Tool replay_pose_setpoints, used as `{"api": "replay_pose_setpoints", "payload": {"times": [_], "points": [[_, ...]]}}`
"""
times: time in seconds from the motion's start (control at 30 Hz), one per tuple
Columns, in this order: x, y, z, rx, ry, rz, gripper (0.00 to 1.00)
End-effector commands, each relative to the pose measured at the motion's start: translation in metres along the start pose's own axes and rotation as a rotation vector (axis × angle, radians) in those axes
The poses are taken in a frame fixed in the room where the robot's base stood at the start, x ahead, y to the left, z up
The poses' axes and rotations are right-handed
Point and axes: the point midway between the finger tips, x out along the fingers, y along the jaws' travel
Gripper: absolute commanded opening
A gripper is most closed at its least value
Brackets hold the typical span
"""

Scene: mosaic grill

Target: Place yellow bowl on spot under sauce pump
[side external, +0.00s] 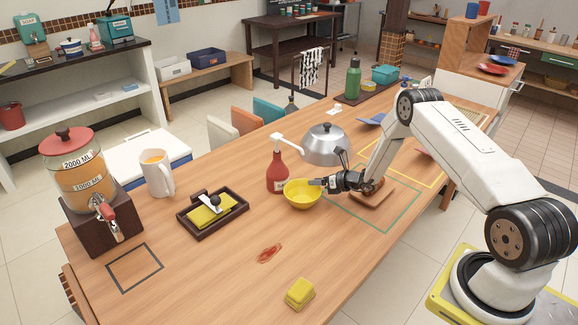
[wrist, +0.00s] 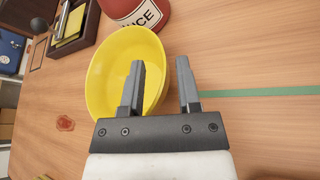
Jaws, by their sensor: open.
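The yellow bowl (side external: 301,198) stands upright on the wooden table, just right of and in front of the red sauce pump bottle (side external: 277,174) with its white pump top. In the wrist view the bowl (wrist: 104,72) fills the upper left, and the lower part of the red bottle (wrist: 133,10) shows beyond it. My gripper (side external: 318,182) is at the bowl's right rim. In the wrist view my gripper (wrist: 162,72) is open, with the left finger over the bowl's inside and the right finger outside it. Contact with the rim cannot be told.
A silver dome (side external: 325,146) stands behind my gripper, and a wooden board (side external: 372,197) lies right of it. A dark tray (side external: 238,216) with a yellow sponge is at left. A red sauce stain (side external: 269,253) and yellow sponges (side external: 300,292) lie in front, with bare table around them.

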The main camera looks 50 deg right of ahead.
Motion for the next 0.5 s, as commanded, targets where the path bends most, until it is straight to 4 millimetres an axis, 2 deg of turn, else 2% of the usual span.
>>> {"api": "replay_pose_setpoints", "payload": {"times": [0.5], "points": [[-0.069,-0.001,0.001,0.002,-0.001,-0.002,0.42]]}}
